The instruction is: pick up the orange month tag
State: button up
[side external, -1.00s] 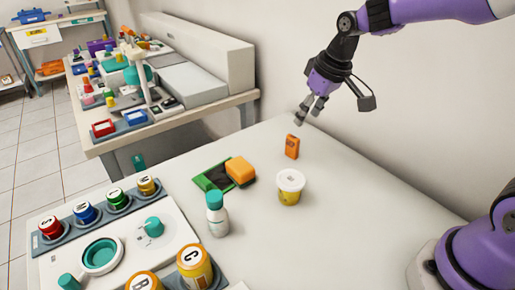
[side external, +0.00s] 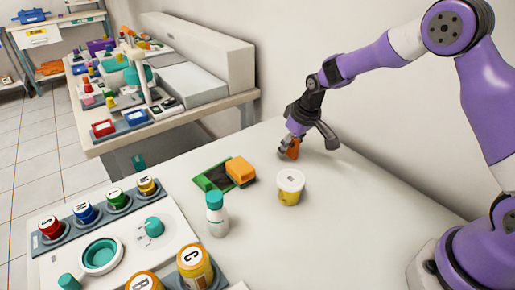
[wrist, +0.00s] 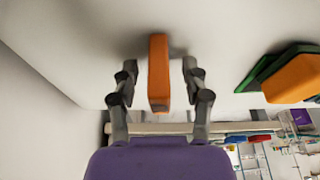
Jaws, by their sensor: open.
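The orange month tag (wrist: 158,75) stands upright on the white table, seen edge-on in the wrist view between my two fingers. It also shows in the side view (side external: 294,149), partly hidden by the fingers. My gripper (wrist: 158,85) is open, with one finger on each side of the tag and a visible gap on both sides. In the side view my gripper (side external: 290,147) is down at the tag, low over the table.
A white-lidded yellow jar (side external: 290,187) stands in front of the tag. An orange sponge-like block (side external: 241,170) and a green-edged dark tray (side external: 212,177) lie to the left, beyond a teal-capped bottle (side external: 216,215). The wall is behind; table to the right is clear.

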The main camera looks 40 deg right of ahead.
grip_shut()
dwell(0.3)
